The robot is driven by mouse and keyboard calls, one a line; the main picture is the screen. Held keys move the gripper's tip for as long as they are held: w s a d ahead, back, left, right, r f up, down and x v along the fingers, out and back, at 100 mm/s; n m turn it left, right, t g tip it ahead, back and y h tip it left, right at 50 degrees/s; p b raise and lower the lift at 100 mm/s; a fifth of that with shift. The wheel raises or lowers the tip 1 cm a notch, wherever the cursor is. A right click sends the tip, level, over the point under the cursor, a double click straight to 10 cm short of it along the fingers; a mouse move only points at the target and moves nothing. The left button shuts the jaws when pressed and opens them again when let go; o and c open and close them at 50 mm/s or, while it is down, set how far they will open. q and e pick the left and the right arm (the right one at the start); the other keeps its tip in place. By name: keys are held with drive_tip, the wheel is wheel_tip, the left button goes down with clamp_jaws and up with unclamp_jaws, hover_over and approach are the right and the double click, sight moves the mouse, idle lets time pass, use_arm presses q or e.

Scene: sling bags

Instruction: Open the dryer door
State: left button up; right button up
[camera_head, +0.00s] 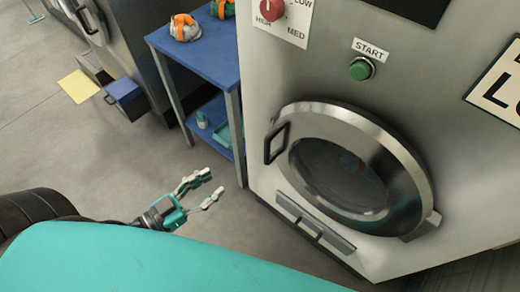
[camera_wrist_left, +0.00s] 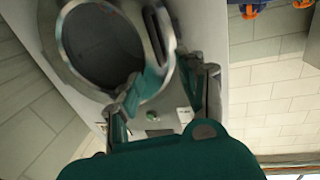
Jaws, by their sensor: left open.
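The dryer (camera_head: 300,90) has a round metal-rimmed door (camera_head: 400,150) with dark glass, and it looks closed. A dark loop handle (camera_head: 277,143) sticks out at the door's left edge. My left gripper (camera_head: 207,187) is open and empty, left of and lower than the handle in the head view, apart from it. In the left wrist view, the door (camera_wrist_left: 103,45) fills the upper left, and the handle (camera_wrist_left: 160,55) shows ahead, above the spread fingers of the gripper (camera_wrist_left: 168,85). My right gripper is out of view.
A green start button (camera_head: 361,68) and red dial (camera_head: 271,9) sit above the door. A blue box (camera_head: 124,92) and yellow sheet (camera_head: 79,87) are on the floor. Floor before the table is clear.

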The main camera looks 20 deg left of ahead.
sight(267, 147)
use_arm(q)
drive_tip(key=x, duration=0.5)
drive_tip(key=r+p+x, duration=0.1)
drive_tip(key=x, duration=0.5)
drive_tip(key=d+p+x, duration=0.1)
drive_tip(key=x, duration=0.5)
drive_tip(key=shift+d+r, duration=0.1)
drive_tip(key=shift+r, duration=0.3)
clamp_jaws()
